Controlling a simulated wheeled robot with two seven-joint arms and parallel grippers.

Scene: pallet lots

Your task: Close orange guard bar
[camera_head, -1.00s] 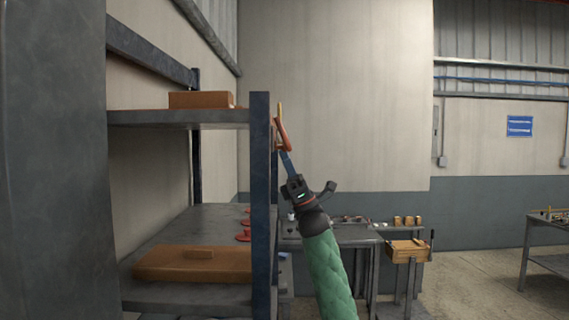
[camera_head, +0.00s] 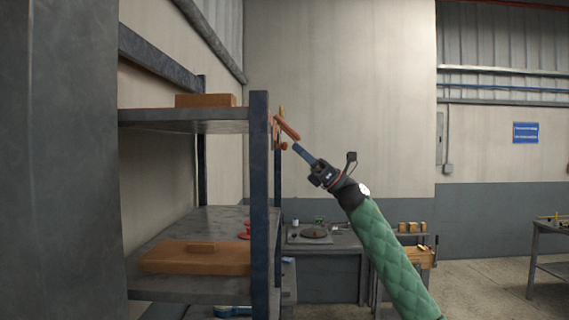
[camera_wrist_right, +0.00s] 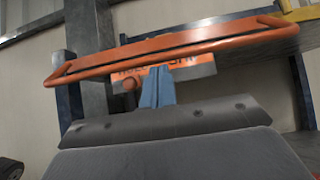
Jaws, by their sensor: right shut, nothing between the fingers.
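The orange guard bar (camera_head: 287,128) is beside the dark front post of the shelf rack, at upper shelf height. In the right wrist view the guard bar (camera_wrist_right: 180,44) is a long orange loop running across the frame, slightly tilted. My right gripper (camera_head: 299,149) has blue fingers and is shut with nothing in it. Its fingertips are just below the bar; in the right wrist view the gripper (camera_wrist_right: 158,75) points up toward the bar's middle. I cannot tell whether they touch. An orange plate with dark lettering (camera_wrist_right: 190,70) is behind the fingers. My left gripper is out of view.
The dark rack post (camera_head: 259,200) stands close left of my right arm. The upper shelf (camera_head: 180,115) holds an orange-brown box (camera_head: 205,100); a larger one (camera_head: 195,257) lies lower. A grey workbench (camera_head: 330,243) stands behind my arm.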

